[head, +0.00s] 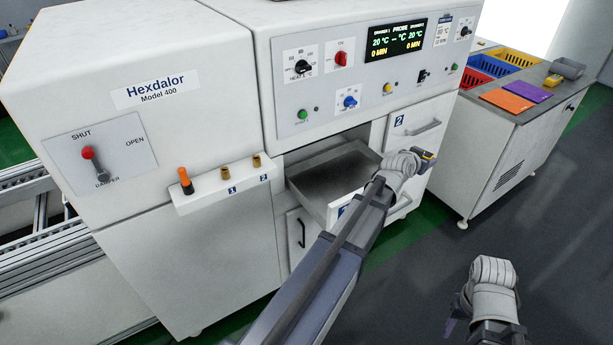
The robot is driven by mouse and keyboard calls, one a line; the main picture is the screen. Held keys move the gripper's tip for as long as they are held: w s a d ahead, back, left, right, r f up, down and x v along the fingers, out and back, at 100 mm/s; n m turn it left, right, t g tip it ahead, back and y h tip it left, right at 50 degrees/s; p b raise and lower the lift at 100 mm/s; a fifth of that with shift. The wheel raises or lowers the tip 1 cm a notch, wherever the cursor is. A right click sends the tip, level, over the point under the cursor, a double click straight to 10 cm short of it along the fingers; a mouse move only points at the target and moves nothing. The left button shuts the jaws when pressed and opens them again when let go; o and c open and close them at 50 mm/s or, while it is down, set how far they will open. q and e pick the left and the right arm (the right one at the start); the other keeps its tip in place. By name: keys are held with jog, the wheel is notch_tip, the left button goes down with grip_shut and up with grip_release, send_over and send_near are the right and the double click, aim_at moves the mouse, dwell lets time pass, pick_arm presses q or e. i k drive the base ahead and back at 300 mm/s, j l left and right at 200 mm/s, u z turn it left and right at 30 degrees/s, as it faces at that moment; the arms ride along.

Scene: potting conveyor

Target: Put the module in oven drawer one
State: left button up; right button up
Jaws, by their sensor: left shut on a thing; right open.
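My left gripper (418,160) is shut on a small dark thing with a yellow top, which looks like the module (428,155). The fingers hide much of it. It is held just beyond the right side of the pulled-out oven drawer (318,200), in front of drawer two (418,122). The open drawer shows a bare grey floor with nothing in it. My forearm hides part of its front, and its blue number label is mostly covered. My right gripper (486,326) is open and empty, low at the right over the floor.
The white Hexdalor oven (350,30) has a control panel above the drawers. Drawer two is shut. A damper lever (92,160) and a small shelf (222,190) with pegs are left. A side cabinet (530,120) with coloured bins stands right. The grey floor is clear.

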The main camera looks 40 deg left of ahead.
aim_at(338, 197)
jog(key=k+j, duration=0.1)
jog(key=j, duration=0.2)
jog(key=k+j, duration=0.15)
jog(key=j, duration=0.2)
jog(key=k+j, duration=0.1)
jog(key=j, duration=0.2)
jog(key=k+j, duration=0.1)
jog(key=j, duration=0.25)
jog(key=i+j, duration=0.1)
jog(key=j, duration=0.4)
jog(key=i+j, duration=0.1)
jog(key=j, duration=0.45)
